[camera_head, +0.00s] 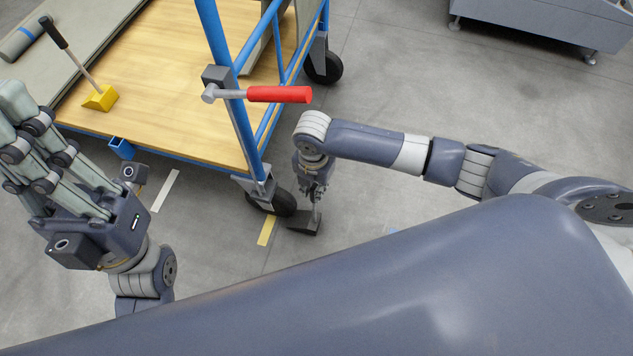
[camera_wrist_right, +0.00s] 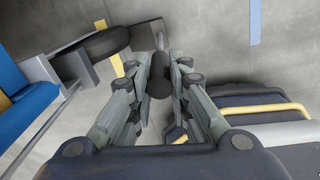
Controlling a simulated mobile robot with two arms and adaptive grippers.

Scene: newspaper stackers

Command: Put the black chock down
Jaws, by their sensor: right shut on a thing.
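The black chock (camera_head: 303,222) is a dark wedge with an upright handle, at floor level to the right of the trolley's near black wheel (camera_head: 282,203). A small gap seems to separate it from the wheel. I cannot tell whether its underside touches the floor. My right gripper (camera_head: 317,190) points down from above and is shut on the chock's handle. In the right wrist view, the dark handle grip (camera_wrist_right: 160,76) lies between the fingers, with the chock's block (camera_wrist_right: 145,32) beyond it beside the wheel. My left gripper (camera_head: 25,135) is at the left; its finger opening is unclear.
The blue-framed trolley (camera_head: 243,130) has a wooden deck (camera_head: 160,60). A yellow chock (camera_head: 100,98) with a black-gripped handle lies on it. A red-handled lever (camera_head: 280,94) sticks out from its post. Yellow tape (camera_head: 267,230) marks the floor. Open concrete lies to the right.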

